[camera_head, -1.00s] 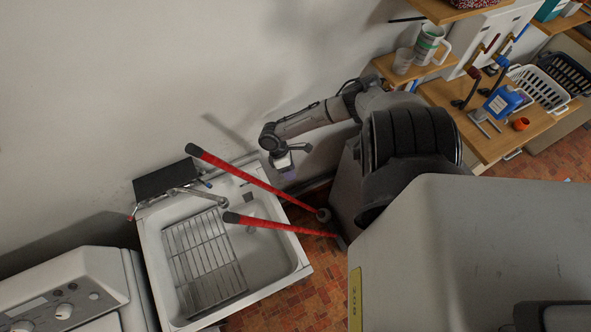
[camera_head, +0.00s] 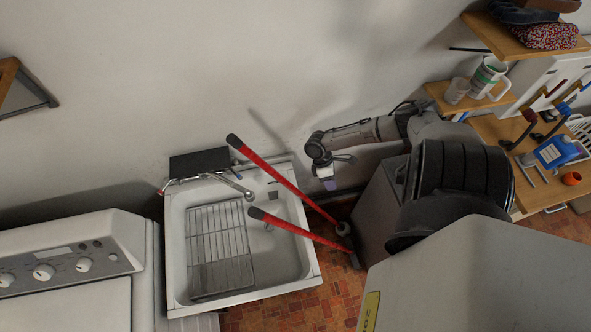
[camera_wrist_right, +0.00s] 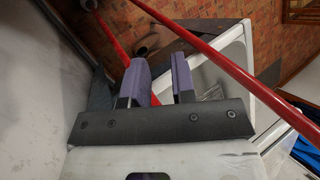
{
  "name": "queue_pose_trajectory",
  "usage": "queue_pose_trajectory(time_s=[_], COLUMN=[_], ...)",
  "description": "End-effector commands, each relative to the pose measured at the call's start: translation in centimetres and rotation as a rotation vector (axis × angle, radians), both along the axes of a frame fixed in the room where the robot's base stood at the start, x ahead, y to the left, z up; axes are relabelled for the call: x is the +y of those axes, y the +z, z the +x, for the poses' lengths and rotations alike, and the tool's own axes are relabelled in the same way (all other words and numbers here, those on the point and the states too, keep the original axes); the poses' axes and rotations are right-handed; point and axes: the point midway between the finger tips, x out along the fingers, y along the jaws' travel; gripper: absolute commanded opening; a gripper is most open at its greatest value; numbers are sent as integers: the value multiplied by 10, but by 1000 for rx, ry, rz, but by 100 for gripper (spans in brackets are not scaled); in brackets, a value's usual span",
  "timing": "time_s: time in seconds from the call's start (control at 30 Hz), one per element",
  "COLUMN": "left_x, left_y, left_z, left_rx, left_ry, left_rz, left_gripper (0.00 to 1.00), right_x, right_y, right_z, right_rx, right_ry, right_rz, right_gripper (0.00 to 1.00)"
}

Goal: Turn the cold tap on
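The white utility tub (camera_head: 174,262) stands against the wall. Its tap spout (camera_head: 236,187) reaches over the basin from the back. A small blue-marked handle (camera_head: 236,163), likely the cold tap, shows at the right end of the dark box behind the tub. A red-marked handle (camera_head: 163,187) is at the left end. My right gripper (camera_head: 328,183) is in the air right of the tub, apart from both handles. In the right wrist view, its purple fingers (camera_wrist_right: 159,72) are apart, with nothing held between them. My left gripper is out of view.
Two long red handles with black grips (camera_head: 285,187) rise across the tub's right side, between my right gripper and the taps. A washing machine (camera_head: 75,262) stands left of the tub. A shelf with a mug (camera_head: 487,76) is at the right.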

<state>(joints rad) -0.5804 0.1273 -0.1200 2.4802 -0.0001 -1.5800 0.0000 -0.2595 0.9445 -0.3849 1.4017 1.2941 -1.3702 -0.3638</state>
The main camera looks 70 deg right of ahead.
Motion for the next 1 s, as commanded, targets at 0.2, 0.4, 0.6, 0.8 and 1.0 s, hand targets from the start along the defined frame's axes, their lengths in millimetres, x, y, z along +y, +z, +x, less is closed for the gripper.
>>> queue_pose_trajectory(time_s=[0.2,0.4,0.6,0.8,1.0], left_x=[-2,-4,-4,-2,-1], left_y=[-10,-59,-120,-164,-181], left_z=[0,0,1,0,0], left_rx=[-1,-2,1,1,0], left_ry=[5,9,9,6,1], left_rz=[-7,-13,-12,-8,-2], left_gripper=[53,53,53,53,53], right_x=[0,0,5,11,13], right_y=[-4,-6,18,55,80], right_z=[23,131,229,290,313], right_rx=[-59,-322,-538,-701,-780], right_ry=[67,365,528,640,702], right_rz=[7,28,61,82,88], right_gripper=[3,0,0,0,0])
